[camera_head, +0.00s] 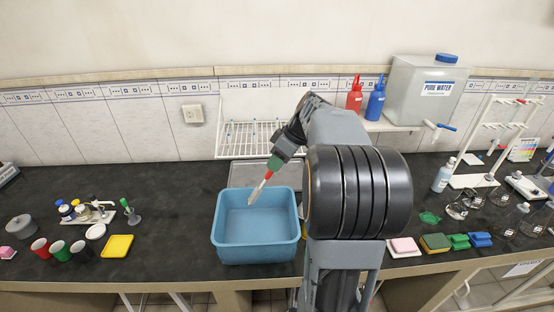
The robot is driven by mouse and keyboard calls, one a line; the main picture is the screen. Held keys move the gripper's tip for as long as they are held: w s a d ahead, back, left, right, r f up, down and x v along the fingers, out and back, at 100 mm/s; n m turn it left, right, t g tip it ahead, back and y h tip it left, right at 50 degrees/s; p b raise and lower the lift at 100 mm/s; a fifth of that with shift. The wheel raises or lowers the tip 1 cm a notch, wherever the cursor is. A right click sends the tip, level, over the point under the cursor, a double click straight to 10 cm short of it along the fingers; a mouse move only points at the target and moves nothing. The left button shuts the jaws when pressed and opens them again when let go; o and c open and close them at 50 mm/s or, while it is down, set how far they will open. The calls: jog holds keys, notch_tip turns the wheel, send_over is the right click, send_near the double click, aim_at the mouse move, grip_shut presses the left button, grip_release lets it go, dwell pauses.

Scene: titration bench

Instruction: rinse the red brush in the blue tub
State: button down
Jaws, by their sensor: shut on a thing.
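The blue tub (255,251) stands on the dark bench, in front of a grey tray. My gripper (274,163) is above the tub's back edge and is shut on the red brush (268,175). The brush is tilted, with its pale bristle end (256,194) pointing down and to the left over the back part of the tub's opening. A green part shows at the grip. Whether the bristles touch anything in the tub cannot be told from this view.
A white drying rack (250,140) is on the wall behind the tub. Coloured sponges (435,243) lie to the right. A pure water tank (424,90) and red and blue bottles stand on a shelf.

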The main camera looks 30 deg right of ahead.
notch_tip(320, 180, down, 9)
jog(key=b, duration=0.7)
jog(key=shift+r, duration=0.15)
dwell(0.4)
jog(key=shift+r+p, duration=3.2)
jog(key=shift+r, duration=1.55)
jog(key=shift+r+p, duration=1.4)
jog(key=shift+r, duration=0.65)
